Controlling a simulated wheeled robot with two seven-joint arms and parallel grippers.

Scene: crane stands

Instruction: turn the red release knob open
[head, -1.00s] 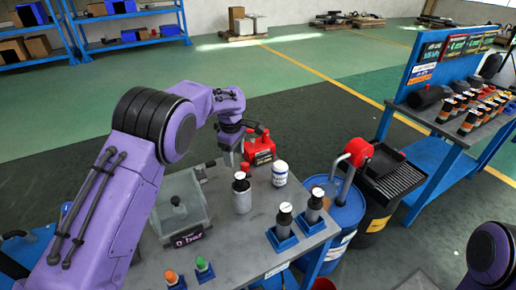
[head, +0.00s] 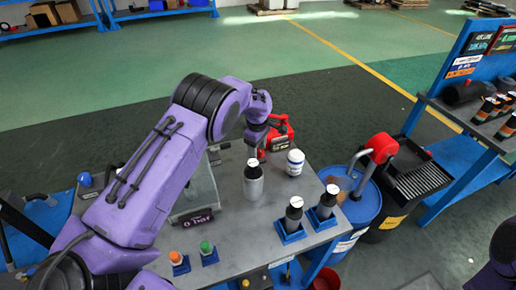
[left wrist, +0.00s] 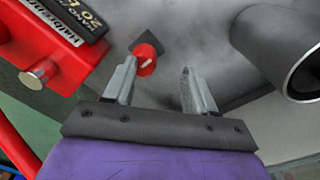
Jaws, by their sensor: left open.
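The red release knob (left wrist: 145,60) has a pale mark on its face and sits on a dark square base on the grey surface. In the left wrist view it lies close to the left finger's tip, off-centre in the jaw gap. My left gripper (left wrist: 158,68) is open and empty, its two fingers pointing toward the surface. In the head view the knob (head: 262,154) shows as a small red spot under my left wrist, which hides most of the fingers. I cannot tell whether a finger touches the knob. My right gripper is out of view.
A red device (left wrist: 40,38) with a dark label is close on the left in the wrist view; a dark cylinder (left wrist: 280,45) is close on the right.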

